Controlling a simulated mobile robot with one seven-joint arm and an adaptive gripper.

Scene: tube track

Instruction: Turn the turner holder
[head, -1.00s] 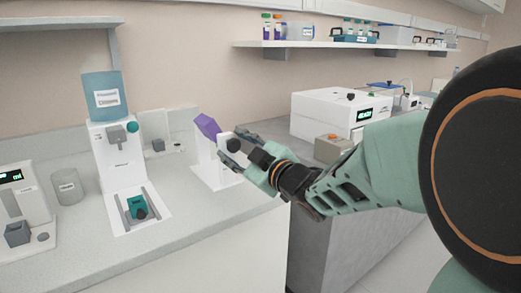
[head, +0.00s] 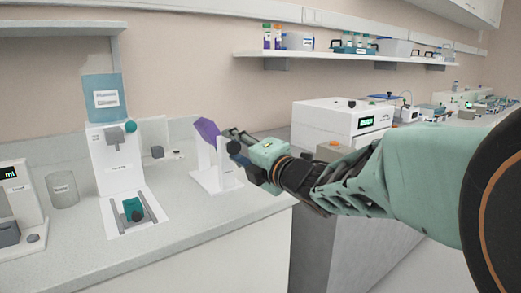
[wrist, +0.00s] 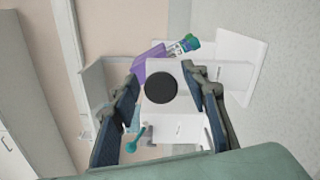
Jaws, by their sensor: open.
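The turner is a white stand (head: 213,178) on the counter with a purple holder (head: 207,130) on top, tilted in the head view. In the wrist view the purple holder (wrist: 150,66) has a tube with a teal-and-blue end (wrist: 186,44) at its upper right. A round black knob (wrist: 161,89) sits on the stand's near face. My gripper (wrist: 160,76) is open, one finger on each side of the knob, with gaps showing. In the head view my gripper (head: 231,144) is right beside the turner. Whether a finger touches the stand is unclear.
A white dispenser with a blue tank (head: 108,97) stands left of the turner, with a glass beaker (head: 62,189) farther left. A white instrument (head: 342,120) stands to the right behind my arm. The front of the counter is clear.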

